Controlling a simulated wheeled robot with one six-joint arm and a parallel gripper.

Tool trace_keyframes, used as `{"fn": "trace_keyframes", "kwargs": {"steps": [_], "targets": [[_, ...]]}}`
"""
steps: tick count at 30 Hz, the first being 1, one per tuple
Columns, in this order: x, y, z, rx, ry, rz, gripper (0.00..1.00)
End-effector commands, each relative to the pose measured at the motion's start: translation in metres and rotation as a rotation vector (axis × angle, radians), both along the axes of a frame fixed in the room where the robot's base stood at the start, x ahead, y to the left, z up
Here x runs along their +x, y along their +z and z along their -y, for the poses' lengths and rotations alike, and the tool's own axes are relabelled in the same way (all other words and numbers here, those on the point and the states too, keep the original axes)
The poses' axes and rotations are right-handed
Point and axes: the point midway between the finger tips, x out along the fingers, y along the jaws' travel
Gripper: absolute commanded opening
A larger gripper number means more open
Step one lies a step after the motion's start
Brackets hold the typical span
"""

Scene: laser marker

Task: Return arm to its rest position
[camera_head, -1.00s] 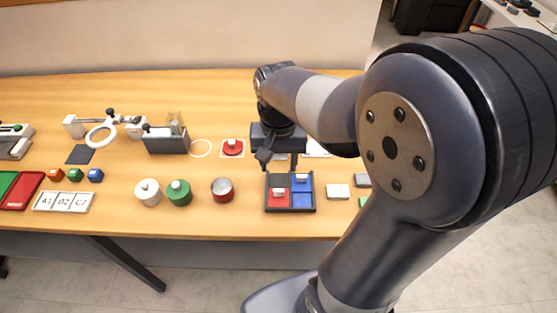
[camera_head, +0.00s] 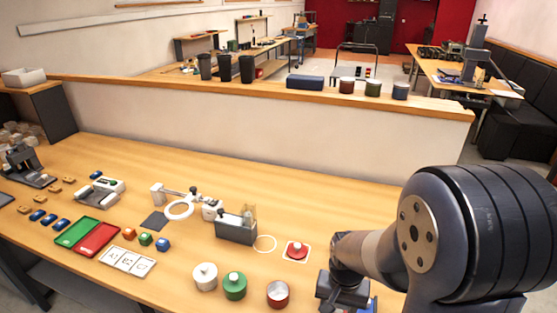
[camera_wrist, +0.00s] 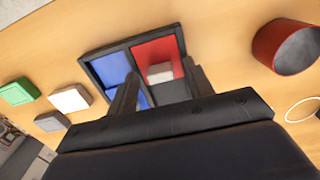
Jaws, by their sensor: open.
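My gripper (camera_head: 345,292) is at the lower right of the head view, above the table near the red knob disc, and hides most of a divided tray. Beyond the fingers is the black-framed tray (camera_wrist: 88,65) with blue, red and dark grey compartments. A small white block (camera_wrist: 159,73) lies in its red compartment. My arm fills the right of the head view.
The table (camera_head: 290,190) carries a red knob disc (camera_head: 297,251), a red-sided cylinder (camera_head: 278,294), green (camera_head: 234,286) and white (camera_head: 205,276) knobbed cylinders, and a grey holder (camera_head: 236,228). The table behind them is clear. A low wall (camera_head: 270,115) stands behind it.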

Motion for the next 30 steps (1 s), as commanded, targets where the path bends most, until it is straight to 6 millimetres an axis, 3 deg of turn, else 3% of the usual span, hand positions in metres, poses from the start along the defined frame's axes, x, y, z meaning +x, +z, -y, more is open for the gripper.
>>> {"fn": "trace_keyframes", "kwargs": {"steps": [1,6,16,23,30], "targets": [[0.010,0.003,0.003,0.000,-0.003,0.006,0.49],[0.025,0.003,0.008,0.000,-0.001,0.006,0.49],[0.030,0.003,0.009,0.000,-0.001,0.005,0.49],[0.026,0.003,0.008,0.000,0.000,0.006,0.49],[-0.001,0.006,-0.001,0.000,0.001,0.009,0.49]]}}
